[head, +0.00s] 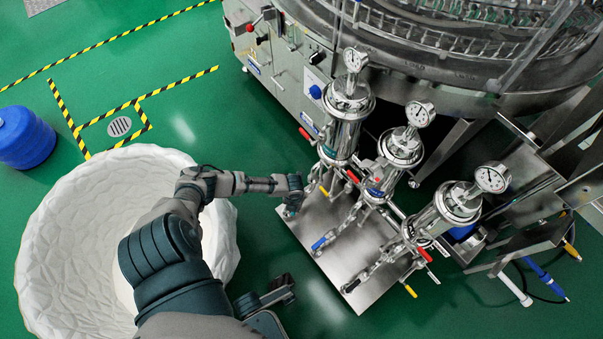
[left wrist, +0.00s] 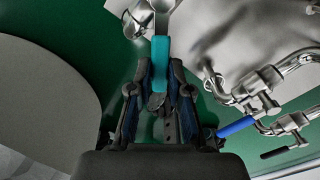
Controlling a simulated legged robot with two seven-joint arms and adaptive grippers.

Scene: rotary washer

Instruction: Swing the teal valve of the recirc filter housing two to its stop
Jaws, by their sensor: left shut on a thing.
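The teal valve handle (left wrist: 160,62) shows in the left wrist view, with its end between the fingers of my left gripper (left wrist: 158,95). The gripper is shut on it. The handle's far end meets a metal valve body (left wrist: 140,18). In the head view my left gripper (head: 293,196) is at the back left edge of the metal plate (head: 345,262), and the teal handle is hidden there. Three steel filter housings with gauges stand behind the plate: left (head: 346,115), middle (head: 390,160) and right (head: 440,218). My right gripper (head: 285,288) is low near the plate's left side; its jaws are unclear.
Blue (head: 320,243), black (head: 350,286), yellow (head: 410,291) and red (head: 424,254) valve handles sit around the plate. The blue handle also shows in the left wrist view (left wrist: 236,126). A large white tub (head: 65,225) stands left. The washer (head: 450,60) stands behind.

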